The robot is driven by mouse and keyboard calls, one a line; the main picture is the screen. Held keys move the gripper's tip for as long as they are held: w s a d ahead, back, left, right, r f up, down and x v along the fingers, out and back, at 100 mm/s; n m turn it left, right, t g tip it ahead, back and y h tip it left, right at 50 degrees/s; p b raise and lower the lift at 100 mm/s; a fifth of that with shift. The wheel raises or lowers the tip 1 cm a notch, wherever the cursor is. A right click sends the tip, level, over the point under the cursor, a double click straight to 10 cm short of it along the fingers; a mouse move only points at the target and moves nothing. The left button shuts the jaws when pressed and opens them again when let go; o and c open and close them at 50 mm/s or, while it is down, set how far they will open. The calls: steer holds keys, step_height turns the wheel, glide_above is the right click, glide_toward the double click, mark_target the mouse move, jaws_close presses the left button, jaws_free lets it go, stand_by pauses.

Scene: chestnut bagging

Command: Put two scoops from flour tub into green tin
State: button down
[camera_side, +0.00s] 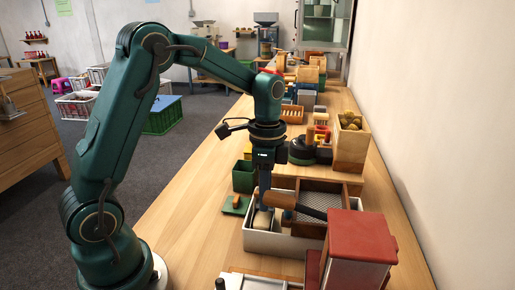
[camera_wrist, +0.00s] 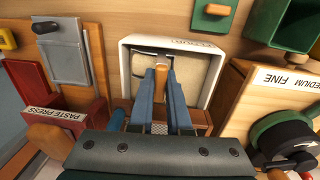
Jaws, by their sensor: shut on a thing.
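The white flour tub (camera_side: 283,243) stands on the bench, and it also shows in the wrist view (camera_wrist: 129,45) with pale flour inside. My gripper (camera_side: 262,207) points down into the tub. In the wrist view its fingers (camera_wrist: 162,72) are shut on the wooden handle of a scoop (camera_wrist: 163,64). The scoop's bowl is mostly hidden by the fingers, so I cannot tell how full it is. The green tin (camera_side: 244,177) stands just behind the tub, open at the top. Its likely lid, a green plate with a knob (camera_side: 236,206), lies in front of it.
A wooden tray with a mesh sieve (camera_side: 318,203) and a brown handle (camera_side: 293,205) lies close right of my gripper. A red press (camera_side: 362,236) stands front right. A wooden box labelled medium and fine (camera_wrist: 268,77) is beside the tub. Bare bench lies left of the tub.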

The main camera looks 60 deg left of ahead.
steer(key=shift+w+a+r, duration=0.1)
steer(key=shift+r, duration=1.4)
steer(key=shift+w+a+r, duration=0.1)
steer(key=shift+r, duration=1.4)
steer(key=shift+a, duration=0.1)
steer(key=w+a+n+y, duration=0.1)
steer(key=w+a+n, duration=0.1)
steer(key=a+n, duration=0.3)
steer(key=w+a+n, duration=0.2)
steer(key=a+n, duration=0.3)
steer(key=a, duration=0.9)
steer(key=shift+w+y, duration=0.35)
steer(key=shift+y, duration=0.05)
steer(key=shift+d, duration=0.15)
